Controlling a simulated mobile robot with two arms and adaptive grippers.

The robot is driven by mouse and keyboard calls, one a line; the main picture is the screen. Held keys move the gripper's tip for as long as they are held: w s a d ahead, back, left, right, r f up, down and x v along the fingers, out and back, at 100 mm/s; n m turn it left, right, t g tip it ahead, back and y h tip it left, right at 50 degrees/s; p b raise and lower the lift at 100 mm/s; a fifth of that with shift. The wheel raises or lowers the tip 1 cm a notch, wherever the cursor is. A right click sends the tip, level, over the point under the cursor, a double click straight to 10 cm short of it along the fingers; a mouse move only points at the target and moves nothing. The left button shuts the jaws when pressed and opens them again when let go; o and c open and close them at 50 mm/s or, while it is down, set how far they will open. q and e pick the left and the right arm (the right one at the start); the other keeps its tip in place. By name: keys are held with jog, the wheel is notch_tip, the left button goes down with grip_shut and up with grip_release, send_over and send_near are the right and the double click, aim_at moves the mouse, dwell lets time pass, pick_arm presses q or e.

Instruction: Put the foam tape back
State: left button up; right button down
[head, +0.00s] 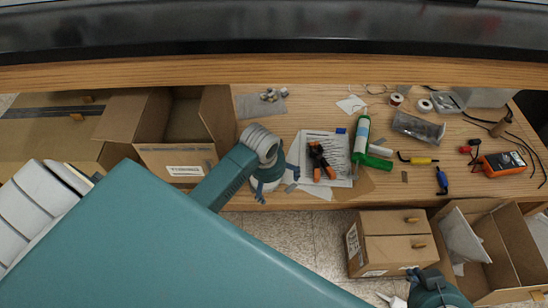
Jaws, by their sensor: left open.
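Two small rolls lie at the back of the wooden bench: a white roll with a dark centre (424,106) and a white roll with a red-brown core (396,99). I cannot tell which, if either, is the foam tape. My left gripper (276,188) is open over the bench's front edge, left of the papers and well apart from both rolls. I see nothing between its fingers. My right gripper (426,277) is low at the bottom edge, in front of the bench near the boxes. It is partly cut off, and its jaws are unclear.
An orange multimeter (502,163) and screwdrivers lie right. An open carton (172,158) stands left; a closed box (385,242) and open box (508,250) stand below the bench. A dark beam (270,28) crosses the top.

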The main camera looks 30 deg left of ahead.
pick_arm(q)
jog(key=s+d+r+n+t, duration=0.1)
jog(key=s+d+r+t, duration=0.1)
jog(key=s+r, duration=0.3)
jog(key=s+d+r+n+t+h, duration=0.1)
jog(key=s+d+r+t, duration=0.1)
jog(key=s+d+r, duration=0.3)
notch_tip(320, 180, up, 2)
jog(key=shift+s+d+n+t, duration=0.25)
jog(key=shift+s+n+t, duration=0.05)
jog(key=shift+s+n, duration=0.1)
pick_arm(e)
jog(key=shift+r, duration=0.1)
pick_arm(q)
jog(key=shift+f+p, duration=0.1)
jog(key=shift+p, duration=0.35)
